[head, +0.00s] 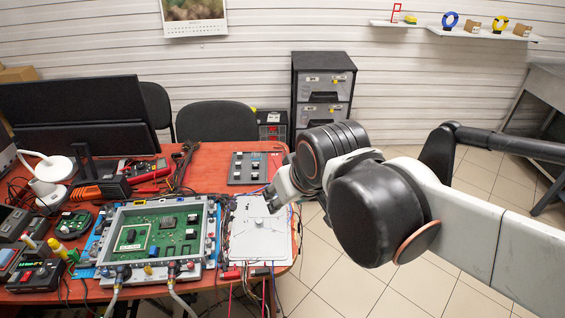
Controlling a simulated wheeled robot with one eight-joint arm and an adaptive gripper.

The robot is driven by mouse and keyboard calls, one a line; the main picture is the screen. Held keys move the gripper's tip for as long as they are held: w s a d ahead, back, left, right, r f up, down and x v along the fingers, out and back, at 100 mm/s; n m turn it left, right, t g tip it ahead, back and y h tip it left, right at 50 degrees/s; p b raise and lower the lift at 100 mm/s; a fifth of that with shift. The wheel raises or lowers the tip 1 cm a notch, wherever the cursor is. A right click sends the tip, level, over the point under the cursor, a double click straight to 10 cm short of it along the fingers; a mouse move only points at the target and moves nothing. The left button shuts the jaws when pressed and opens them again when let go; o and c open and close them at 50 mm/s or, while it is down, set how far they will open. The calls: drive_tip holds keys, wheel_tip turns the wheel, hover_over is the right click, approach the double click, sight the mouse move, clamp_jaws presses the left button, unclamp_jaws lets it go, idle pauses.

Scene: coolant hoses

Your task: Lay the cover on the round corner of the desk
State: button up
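A flat, light grey plate, which looks like the cover (258,238), lies to the right of the green circuit board at the right end of the red desk (209,165). It has small raised parts on top. The desk's rounded front right corner is beside and partly under the plate. My gripper (272,203) reaches in from the right over the plate's upper right part. Its fingertips are small and partly hidden by the wrist, so I cannot tell whether they are open, or whether they touch the plate.
The framed circuit board (155,232) with hoses at its front stands left of the plate. A dark button panel (246,168) lies behind the plate. Red and black leads hang at the front edge. A chair (217,122) and a drawer cabinet (323,84) stand behind the desk. Tiled floor is open at right.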

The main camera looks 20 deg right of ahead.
drive_tip(key=shift+s+r+t, duration=0.15)
drive_tip(key=shift+s+t, duration=0.05)
drive_tip(key=shift+s, duration=0.65)
drive_tip(key=shift+s+r+t, duration=0.15)
drive_tip(key=shift+s+t, duration=0.05)
drive_tip(key=shift+s, duration=0.65)
